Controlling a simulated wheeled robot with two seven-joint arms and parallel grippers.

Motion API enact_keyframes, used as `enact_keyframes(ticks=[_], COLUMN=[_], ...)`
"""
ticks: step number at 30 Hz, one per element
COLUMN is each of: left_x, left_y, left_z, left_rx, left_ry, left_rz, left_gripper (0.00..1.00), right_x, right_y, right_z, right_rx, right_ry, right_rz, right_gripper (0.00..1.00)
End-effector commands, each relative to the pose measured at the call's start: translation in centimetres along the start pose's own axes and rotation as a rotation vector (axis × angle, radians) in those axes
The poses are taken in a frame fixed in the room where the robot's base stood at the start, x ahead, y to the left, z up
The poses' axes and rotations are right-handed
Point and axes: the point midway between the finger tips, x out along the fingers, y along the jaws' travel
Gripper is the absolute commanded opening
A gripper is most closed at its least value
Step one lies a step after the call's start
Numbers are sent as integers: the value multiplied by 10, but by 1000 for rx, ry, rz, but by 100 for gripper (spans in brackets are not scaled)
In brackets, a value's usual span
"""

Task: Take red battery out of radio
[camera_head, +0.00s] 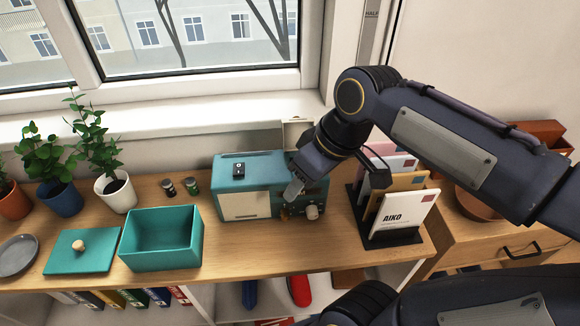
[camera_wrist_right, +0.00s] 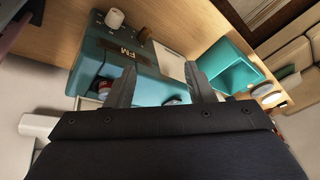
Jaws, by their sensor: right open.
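The teal radio (camera_head: 240,173) stands on the wooden counter, its cream rear lid (camera_head: 296,130) raised. My right gripper (camera_head: 294,190) is over the radio's right part, pointing down. A small red patch (camera_wrist_right: 103,85), possibly the red battery, shows beside the left finger in the radio's back opening. My left gripper is not in view.
Two small cylinders, one dark (camera_head: 168,187) and one green (camera_head: 191,186), stand left of the radio. An open teal box (camera_head: 160,240) and its lid (camera_head: 85,250) lie further left. A letter rack (camera_head: 383,238) stands close on the right. The windowsill is behind.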

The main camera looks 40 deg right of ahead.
Motion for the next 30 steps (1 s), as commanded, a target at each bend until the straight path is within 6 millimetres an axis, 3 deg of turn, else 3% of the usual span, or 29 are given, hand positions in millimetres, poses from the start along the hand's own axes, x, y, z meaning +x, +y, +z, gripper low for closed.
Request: enact_keyframes(ticks=[17, 22, 30], left_x=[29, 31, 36], left_y=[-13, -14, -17], left_z=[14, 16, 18], left_rx=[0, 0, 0], left_ry=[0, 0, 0], left_rz=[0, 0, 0], left_gripper=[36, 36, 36], right_x=[-26, -22, 6], right_y=[68, 73, 78], right_z=[-86, -88, -74], right_rx=[-416, -440, -437], right_ry=[-346, -373, -373], right_rz=[81, 83, 82], right_gripper=[49, 49, 49])
